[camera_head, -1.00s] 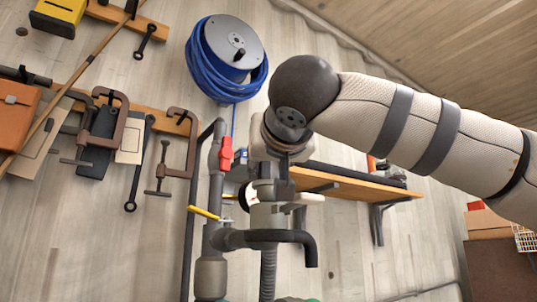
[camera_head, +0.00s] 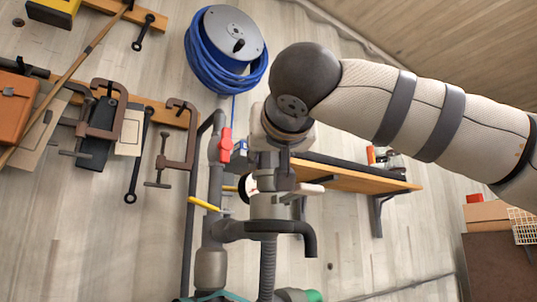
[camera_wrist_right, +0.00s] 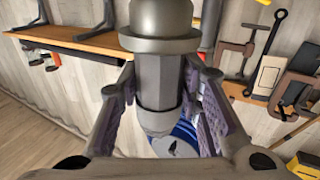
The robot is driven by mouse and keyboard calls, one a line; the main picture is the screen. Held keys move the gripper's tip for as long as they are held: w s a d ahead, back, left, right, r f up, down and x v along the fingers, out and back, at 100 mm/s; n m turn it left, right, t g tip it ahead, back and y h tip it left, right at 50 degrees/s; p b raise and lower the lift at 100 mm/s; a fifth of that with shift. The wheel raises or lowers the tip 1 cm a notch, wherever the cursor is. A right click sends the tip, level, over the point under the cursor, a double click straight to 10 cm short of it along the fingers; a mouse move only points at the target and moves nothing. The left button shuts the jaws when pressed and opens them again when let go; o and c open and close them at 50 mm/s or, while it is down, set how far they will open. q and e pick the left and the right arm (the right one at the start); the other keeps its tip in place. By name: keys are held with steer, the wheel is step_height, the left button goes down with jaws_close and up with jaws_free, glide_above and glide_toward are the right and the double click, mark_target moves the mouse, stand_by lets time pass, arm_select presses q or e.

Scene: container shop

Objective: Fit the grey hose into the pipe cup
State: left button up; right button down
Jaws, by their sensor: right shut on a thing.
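My right gripper (camera_head: 278,188) is shut on the grey end of the hose. In the right wrist view the gripper (camera_wrist_right: 163,85) has one finger on each side of this grey cylinder, which has a wide collar at the top. The grey ribbed hose (camera_head: 267,268) hangs below in the head view. A wider grey sleeve (camera_head: 210,268) sits on the standing pipe at left. I cannot tell which part is the pipe cup, or whether it touches the hose end. My left gripper is not in view.
A red valve handle (camera_head: 225,145) and a yellow lever (camera_head: 204,203) are on the pipework beside my gripper. A wooden shelf (camera_head: 350,180) is at right. A blue cable reel (camera_head: 225,50) and clamps (camera_head: 103,110) hang on the wall.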

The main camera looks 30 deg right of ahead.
stand_by(0.4)
steer(key=shift+f, duration=0.75)
steer(key=shift+f, duration=0.1)
stand_by(0.5)
steer(key=shift+f, duration=0.5)
steer(key=c, duration=1.1)
jaws_free()
steer(key=v, duration=1.2)
